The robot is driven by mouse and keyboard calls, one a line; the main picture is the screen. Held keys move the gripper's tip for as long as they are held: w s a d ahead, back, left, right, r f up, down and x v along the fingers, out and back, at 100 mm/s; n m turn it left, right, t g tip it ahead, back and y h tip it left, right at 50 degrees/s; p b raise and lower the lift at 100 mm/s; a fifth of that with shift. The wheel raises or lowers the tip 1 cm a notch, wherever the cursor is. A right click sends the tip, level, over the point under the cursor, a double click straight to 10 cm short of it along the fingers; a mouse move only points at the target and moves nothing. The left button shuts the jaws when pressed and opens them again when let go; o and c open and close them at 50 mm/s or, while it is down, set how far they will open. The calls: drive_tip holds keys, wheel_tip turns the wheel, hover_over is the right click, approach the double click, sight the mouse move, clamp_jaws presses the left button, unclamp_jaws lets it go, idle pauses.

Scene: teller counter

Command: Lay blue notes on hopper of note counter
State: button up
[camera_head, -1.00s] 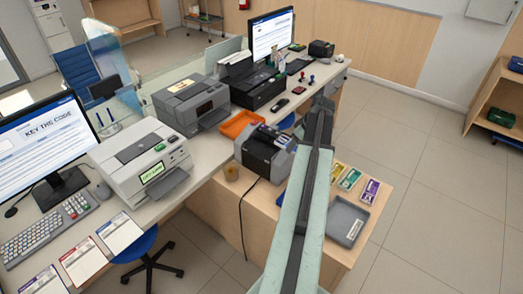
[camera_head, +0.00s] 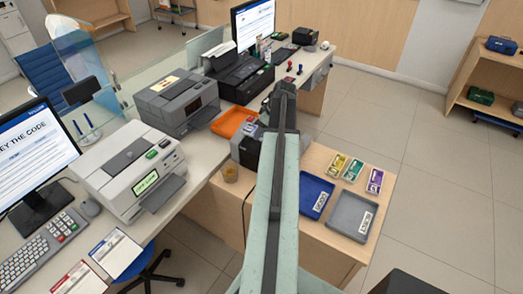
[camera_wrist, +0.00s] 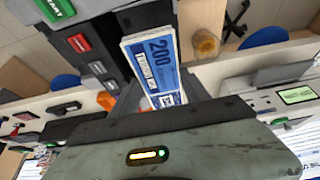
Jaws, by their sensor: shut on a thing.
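The blue notes (camera_wrist: 152,62) are a banded stack marked 200 in the wrist view. My gripper (camera_wrist: 166,96) is shut on them, and they stick out from the jaws over the note counter. The note counter (camera_wrist: 88,50) shows there at upper left, with green and red buttons. In the head view the dark grey note counter (camera_head: 245,150) stands on the wooden side table, partly behind my arm. My arm hides the gripper and the notes in the head view. I cannot tell whether the notes touch the hopper.
A blue tray (camera_head: 310,208) and a grey tray (camera_head: 342,222) lie right of my arm. Yellow, green and purple note bundles (camera_head: 355,170) lie behind them. An orange tray (camera_head: 228,119), a printer (camera_head: 180,100) and a white machine (camera_head: 120,190) stand on the left counter. A cup (camera_head: 231,173) stands beside the note counter.

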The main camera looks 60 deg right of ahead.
wheel_tip(320, 180, down, 4)
drive_tip(key=shift+s+d+f+b, duration=0.1)
drive_tip(key=shift+b, duration=1.15)
drive_tip(key=shift+s, duration=0.15)
wheel_tip(320, 180, down, 4)
drive_tip(key=b, duration=0.3)
drive_tip(key=shift+d+b, duration=0.1)
drive_tip(key=shift+b, duration=0.25)
drive_tip(key=shift+r, duration=0.4)
drive_tip(key=shift+f, duration=0.2)
drive_tip(key=o, duration=1.5)
drive_tip(key=shift+c, duration=0.2)
drive_tip(key=shift+r, duration=0.15)
